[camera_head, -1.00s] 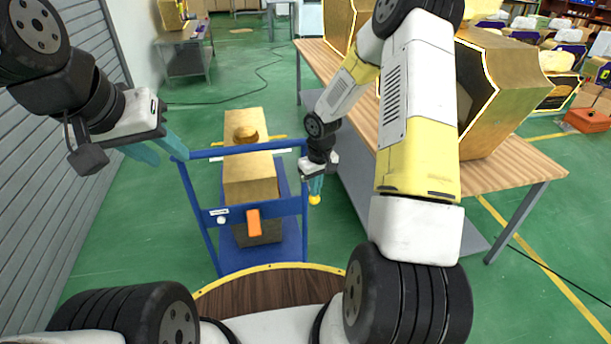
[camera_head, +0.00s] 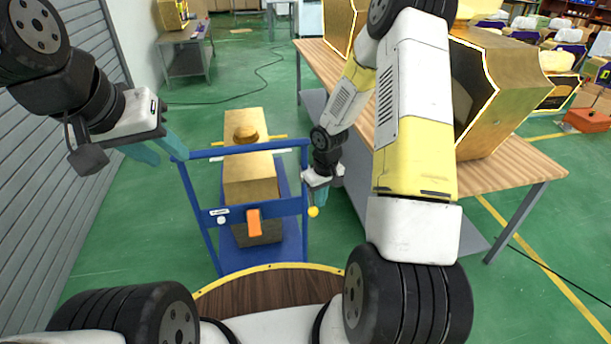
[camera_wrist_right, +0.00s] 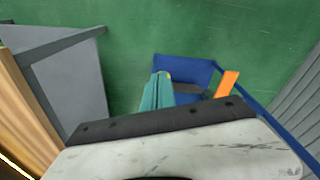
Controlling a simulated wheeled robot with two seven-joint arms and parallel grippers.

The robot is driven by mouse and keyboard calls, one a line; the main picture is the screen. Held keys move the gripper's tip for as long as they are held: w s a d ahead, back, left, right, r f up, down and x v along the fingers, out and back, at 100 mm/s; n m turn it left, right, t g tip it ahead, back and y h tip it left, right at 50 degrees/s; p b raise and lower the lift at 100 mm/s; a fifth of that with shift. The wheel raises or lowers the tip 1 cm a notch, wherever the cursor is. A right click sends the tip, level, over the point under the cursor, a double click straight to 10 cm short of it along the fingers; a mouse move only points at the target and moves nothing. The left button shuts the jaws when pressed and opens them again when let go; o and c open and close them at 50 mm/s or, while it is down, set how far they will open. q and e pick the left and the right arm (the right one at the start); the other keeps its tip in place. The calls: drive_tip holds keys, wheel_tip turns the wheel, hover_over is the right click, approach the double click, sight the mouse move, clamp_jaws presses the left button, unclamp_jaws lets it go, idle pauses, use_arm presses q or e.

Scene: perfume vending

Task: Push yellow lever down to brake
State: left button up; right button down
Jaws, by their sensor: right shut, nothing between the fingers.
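The yellow lever (camera_head: 313,211) shows as a small yellow ball at the right side of the blue cart (camera_head: 207,217). My right gripper (camera_head: 321,196) is shut and empty, with its teal fingers just above and beside the ball. In the right wrist view the shut fingers (camera_wrist_right: 158,92) point at the cart, and a bit of the yellow lever (camera_wrist_right: 166,74) shows at their tips. The rest of the lever is hidden, and I cannot tell if the fingers touch it. My left gripper (camera_head: 166,156) is open and empty near the cart's left handle end.
A golden box (camera_head: 250,178) stands on the cart. A wooden table (camera_head: 510,170) with golden boxes stands to the right. A grey shutter wall (camera_head: 50,210) is on the left. Green floor lies free around the cart.

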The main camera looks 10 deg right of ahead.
wheel_tip(320, 180, up, 8)
drive_tip(key=shift+s+d, duration=0.15)
drive_tip(key=shift+s, duration=0.25)
drive_tip(key=shift+f, duration=0.1)
drive_tip(key=s+r+m+t, duration=0.1)
drive_tip(key=s+r, duration=0.3)
drive_tip(key=r, duration=0.4)
drive_tip(key=s+a+r+m+t, duration=0.1)
drive_tip(key=s+r, duration=0.3)
drive_tip(key=r, duration=0.4)
drive_tip(key=s+r+m+t, duration=0.1)
drive_tip(key=s+r, duration=0.4)
drive_tip(key=r, duration=0.3)
drive_tip(key=s+a+r+t+y, duration=0.1)
drive_tip(key=s+r, duration=0.3)
drive_tip(key=s, duration=0.4)
drive_tip(key=shift+s+a+r+m+t+y, duration=0.2)
drive_tip(key=shift+a+r+m+t+y, duration=0.1)
drive_tip(key=shift+a+r+t+y, duration=0.25)
drive_tip(key=shift+a+f, duration=0.1)
drive_tip(key=shift+f, duration=0.1)
